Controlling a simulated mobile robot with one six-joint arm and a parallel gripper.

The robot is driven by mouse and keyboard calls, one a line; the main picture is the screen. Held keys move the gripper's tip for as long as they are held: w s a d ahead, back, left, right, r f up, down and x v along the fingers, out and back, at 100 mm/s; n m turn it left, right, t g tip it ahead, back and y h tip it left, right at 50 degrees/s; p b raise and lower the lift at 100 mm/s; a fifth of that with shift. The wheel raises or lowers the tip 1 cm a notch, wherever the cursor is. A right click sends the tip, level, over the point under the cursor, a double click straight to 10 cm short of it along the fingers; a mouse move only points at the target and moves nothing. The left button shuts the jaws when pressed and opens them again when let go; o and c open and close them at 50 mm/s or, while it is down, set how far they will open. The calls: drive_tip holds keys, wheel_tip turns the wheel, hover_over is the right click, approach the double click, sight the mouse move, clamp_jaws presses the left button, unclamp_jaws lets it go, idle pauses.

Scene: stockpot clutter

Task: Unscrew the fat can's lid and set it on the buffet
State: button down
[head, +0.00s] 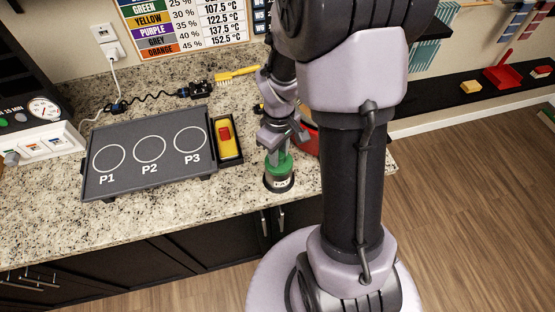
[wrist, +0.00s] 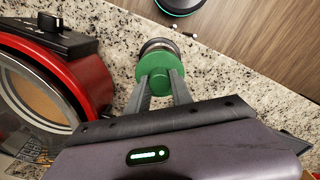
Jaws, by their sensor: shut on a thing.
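The can (head: 278,184) stands upright on the granite counter (head: 235,198), close to its front edge. It has a dark base, a pale band and a green lid (head: 284,165). My gripper (head: 276,150) reaches down over the can from above. In the wrist view, my gripper's two fingers (wrist: 160,85) are closed on the green lid (wrist: 155,65), one on each side. The can's grey body (wrist: 157,44) shows just beyond the lid. I cannot tell whether the lid is loose from the can.
A red pot (wrist: 85,75) stands close beside my gripper; in the head view my arm partly hides it. A dark hot plate (head: 150,150) marked P1 to P3 and a yellow switch box (head: 227,137) lie to the left. A yellow brush (head: 238,74) lies behind.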

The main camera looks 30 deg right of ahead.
drive_tip(key=shift+n, duration=0.5)
drive_tip(key=shift+r+p, duration=0.9)
drive_tip(key=shift+r, duration=0.3)
wheel_tip(320, 180, up, 5)
drive_tip(key=p, duration=0.4)
drive_tip(key=shift+r, duration=0.1)
drive_tip(key=shift+f, duration=0.2)
